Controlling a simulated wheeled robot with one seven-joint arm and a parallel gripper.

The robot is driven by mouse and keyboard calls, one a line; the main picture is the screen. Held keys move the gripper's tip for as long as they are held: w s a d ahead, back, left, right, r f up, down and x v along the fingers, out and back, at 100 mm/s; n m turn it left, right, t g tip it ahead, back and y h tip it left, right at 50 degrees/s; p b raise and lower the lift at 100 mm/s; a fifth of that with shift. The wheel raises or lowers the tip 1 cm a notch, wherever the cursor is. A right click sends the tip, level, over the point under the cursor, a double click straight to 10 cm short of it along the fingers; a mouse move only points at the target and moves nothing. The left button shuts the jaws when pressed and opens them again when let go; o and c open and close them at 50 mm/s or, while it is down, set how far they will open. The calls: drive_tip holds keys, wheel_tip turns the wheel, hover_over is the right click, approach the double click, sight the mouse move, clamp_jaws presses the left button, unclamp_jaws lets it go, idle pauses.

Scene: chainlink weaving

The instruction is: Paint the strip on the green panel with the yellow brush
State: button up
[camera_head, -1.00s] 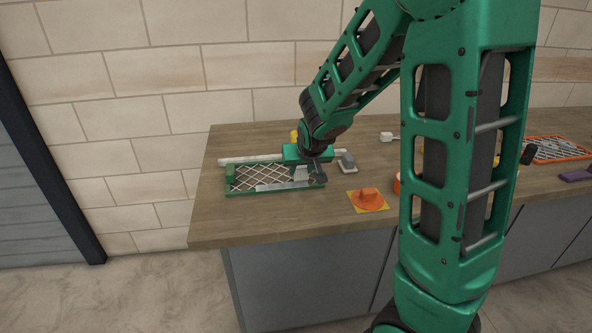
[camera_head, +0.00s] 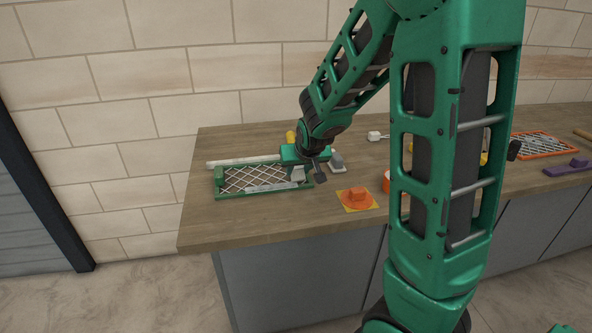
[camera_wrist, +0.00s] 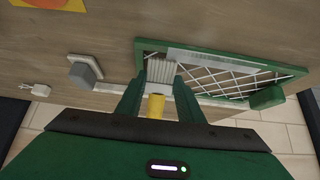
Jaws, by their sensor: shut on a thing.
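The green panel (camera_head: 219,178) is a flat frame with a white lattice, lying on the counter at the left; it also shows in the wrist view (camera_wrist: 297,71). A pale grey strip (camera_wrist: 225,63) runs along one long side of it and appears in the head view (camera_head: 262,188). My gripper (camera_head: 298,172) is over the panel's right end. In the wrist view my gripper (camera_wrist: 156,100) is shut on the yellow brush (camera_wrist: 156,106). The brush's pale bristles are over the panel, close to one end of the strip. I cannot tell whether they touch it.
A grey block on a white base (camera_head: 337,162) stands just right of the panel. An orange piece on a yellow square (camera_head: 357,199) lies nearer the front edge. A white bar (camera_head: 232,163) lies behind the panel. An orange-framed mesh (camera_head: 543,146) is far right. The front left counter is clear.

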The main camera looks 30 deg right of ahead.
drive_tip(key=shift+a, duration=0.1)
drive_tip(key=shift+w+a, duration=0.25)
drive_tip(key=shift+a, duration=0.4)
drive_tip(key=shift+w+a+f, duration=0.1)
drive_tip(key=shift+w+a, duration=0.3)
drive_tip(key=shift+a, duration=0.85)
drive_tip(key=shift+w+a+r, duration=0.1)
drive_tip(key=shift+w+a, duration=0.25)
drive_tip(key=shift+a, duration=0.85)
drive_tip(key=shift+w+a+f, duration=0.1)
drive_tip(key=shift+w+a, duration=0.3)
drive_tip(key=shift+a, duration=0.85)
drive_tip(key=shift+w+a, duration=0.25)
drive_tip(key=shift+a, duration=0.55)
drive_tip(key=shift+w+a, duration=0.3)
drive_tip(key=shift+a, duration=0.5)
drive_tip(key=shift+w+a, duration=0.25)
drive_tip(key=shift+a, duration=0.55)
drive_tip(key=shift+w+a, duration=0.2)
drive_tip(key=shift+a, duration=0.45)
drive_tip(key=shift+w+a, duration=0.15)
drive_tip(key=shift+a, duration=0.45)
drive_tip(key=shift+f, duration=0.1)
drive_tip(key=shift+s+d, duration=0.1)
drive_tip(key=shift+d, duration=0.05)
